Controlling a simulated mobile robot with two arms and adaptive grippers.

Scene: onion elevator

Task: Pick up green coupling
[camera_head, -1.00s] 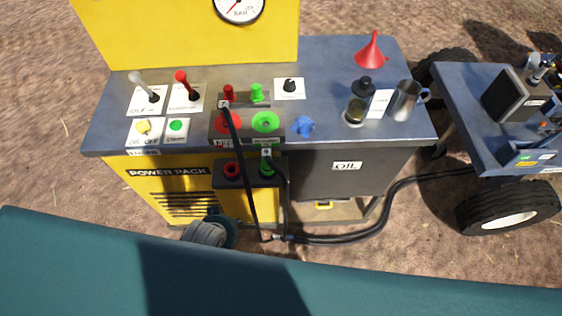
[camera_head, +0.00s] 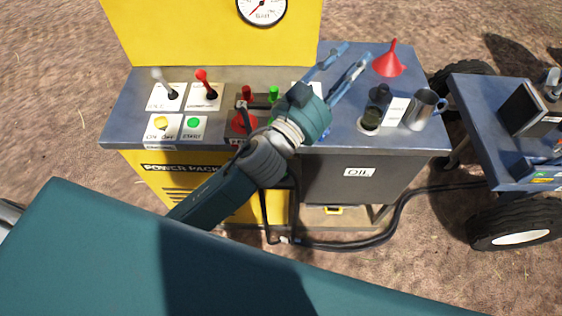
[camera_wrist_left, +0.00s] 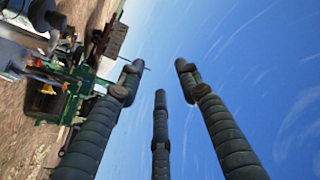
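My left gripper (camera_head: 356,53) reaches up and right over the power pack's bench, in front of its middle. Its fingers are spread apart with nothing between them. In the left wrist view the three fingers (camera_wrist_left: 158,78) are apart and empty against the sky. A small green fitting (camera_head: 273,93) shows just left of my wrist, beside a red one (camera_head: 247,93). The lower green coupling on the front is hidden behind my left forearm, and the green ring on the bench is mostly covered. My right gripper is not in view.
A red funnel (camera_head: 390,62), a dark-capped bottle (camera_head: 379,97) and a metal jug (camera_head: 424,109) stand on the right of the bench. Levers with red (camera_head: 204,80) and white handles stand at left. Black hoses (camera_head: 345,246) run low in front towards the wheeled trailer (camera_head: 475,105).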

